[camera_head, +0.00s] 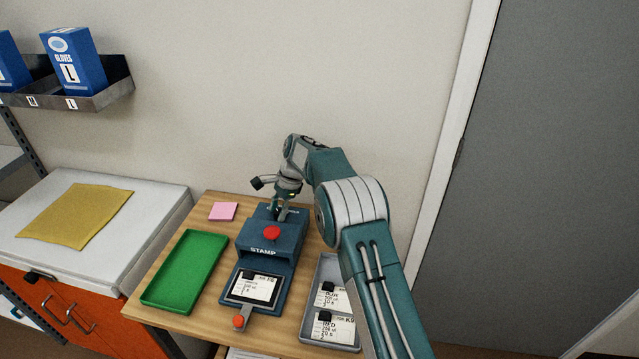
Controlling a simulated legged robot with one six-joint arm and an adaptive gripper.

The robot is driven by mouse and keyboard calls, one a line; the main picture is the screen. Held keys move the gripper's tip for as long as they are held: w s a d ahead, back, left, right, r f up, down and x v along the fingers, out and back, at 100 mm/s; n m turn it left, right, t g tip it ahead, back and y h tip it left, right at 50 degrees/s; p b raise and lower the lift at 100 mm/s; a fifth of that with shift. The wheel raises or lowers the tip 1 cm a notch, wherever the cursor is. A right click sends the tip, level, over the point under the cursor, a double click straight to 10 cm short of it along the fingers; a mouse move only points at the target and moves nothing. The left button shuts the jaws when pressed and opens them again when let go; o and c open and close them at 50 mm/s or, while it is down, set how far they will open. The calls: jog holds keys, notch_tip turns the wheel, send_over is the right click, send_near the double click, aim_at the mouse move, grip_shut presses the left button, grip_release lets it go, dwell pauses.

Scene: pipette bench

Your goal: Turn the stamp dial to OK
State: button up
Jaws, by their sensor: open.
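The stamp machine (263,250) is a dark blue box with "STAMP" on its front and a red button (272,233) on top. A white card (254,286) with a dark block on its corner lies in the tray at its front. My gripper (279,213) is open and points down at the top rear of the machine. The stamp dial is not clearly visible; my gripper covers the area at the back of the top. I cannot tell whether the fingers touch anything or what the dial reads.
A green tray (158,303) lies left of the machine, and a grey tray (310,334) with labelled cards lies right. A pink note (223,211) is behind. An orange-tipped lever (239,321) projects at the front. A white cabinet top (150,196) with a yellow cloth (75,216) stands left.

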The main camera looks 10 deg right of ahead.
jog(key=m+t, duration=0.1)
jog(key=m, duration=0.3)
jog(key=shift+s+m+t, duration=0.1)
jog(key=shift+m+t, duration=0.3)
jog(key=m+t, duration=0.1)
jog(key=m, duration=0.3)
jog(key=shift+a+t, duration=0.1)
jog(key=shift+t, duration=0.2)
jog(key=shift+r+m, duration=0.3)
jog(key=shift+m, duration=0.1)
jog(key=s+v, duration=0.1)
jog(key=v, duration=1)
jog(key=s+d+r+n+t+h, duration=0.1)
jog(key=s+d+r+n, duration=0.3)
jog(key=s+r+n, duration=0.6)
jog(key=shift+s+d+r+t+h, duration=0.25)
jog(key=shift+s+r+h, duration=0.65)
jog(key=shift+s, duration=1.85)
jog(key=shift+r+y, duration=0.25)
jog(key=shift+y, duration=0.05)
